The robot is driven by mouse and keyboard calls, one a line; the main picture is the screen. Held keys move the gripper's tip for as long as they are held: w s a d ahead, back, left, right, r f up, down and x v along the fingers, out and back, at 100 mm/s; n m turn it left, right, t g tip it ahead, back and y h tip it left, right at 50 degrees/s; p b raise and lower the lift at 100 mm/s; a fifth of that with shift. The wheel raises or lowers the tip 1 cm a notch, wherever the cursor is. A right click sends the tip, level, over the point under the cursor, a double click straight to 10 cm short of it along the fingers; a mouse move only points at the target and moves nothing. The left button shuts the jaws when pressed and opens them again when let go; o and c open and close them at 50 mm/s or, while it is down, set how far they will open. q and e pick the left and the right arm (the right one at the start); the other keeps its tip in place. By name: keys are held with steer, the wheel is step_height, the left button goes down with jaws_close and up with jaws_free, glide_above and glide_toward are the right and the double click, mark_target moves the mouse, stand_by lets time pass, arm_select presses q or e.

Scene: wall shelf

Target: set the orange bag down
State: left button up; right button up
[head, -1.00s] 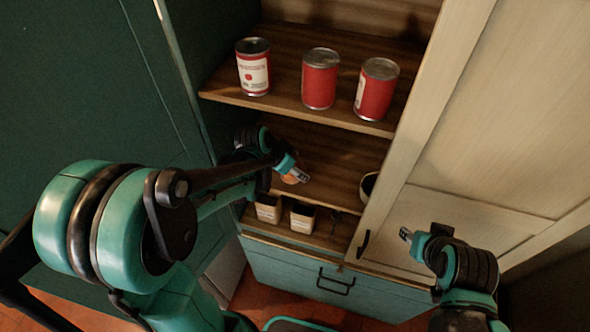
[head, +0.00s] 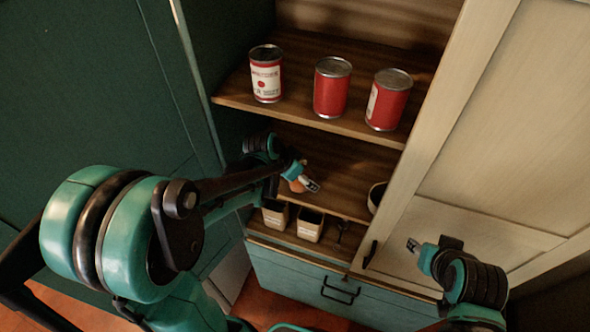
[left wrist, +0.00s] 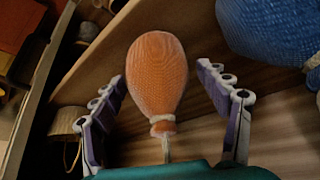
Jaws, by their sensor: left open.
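The orange bag (left wrist: 158,78) rests on a wooden shelf board in the left wrist view, its tied neck toward my gripper. My left gripper (left wrist: 162,85) is open, with one finger on each side of the bag and a visible gap to both. In the head view the left gripper (head: 309,184) reaches into the middle shelf, and a small part of the orange bag (head: 297,186) shows beside it. My right gripper (head: 413,245) is in front of the pale cabinet door, apart from the bag; its jaw opening is too small to read.
A blue bag (left wrist: 275,30) lies to the right of the orange one in the left wrist view. Several red cans, such as the middle one (head: 332,88), stand on the upper shelf. Small boxes (head: 309,224) stand on the lower shelf.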

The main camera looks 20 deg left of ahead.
arm_select(q)
steer(key=v, duration=1.1)
steer(key=s+n+t+y, duration=0.2)
steer(key=s+n, duration=0.4)
steer(key=s, duration=0.5)
steer(key=shift+s+d+f+y, duration=0.25)
steer(key=shift+f+y, duration=0.2)
steer(key=shift+y, duration=0.05)
step_height(320, 180, down, 29)
steer(key=b, duration=2.8)
steer(key=shift+r, duration=0.25)
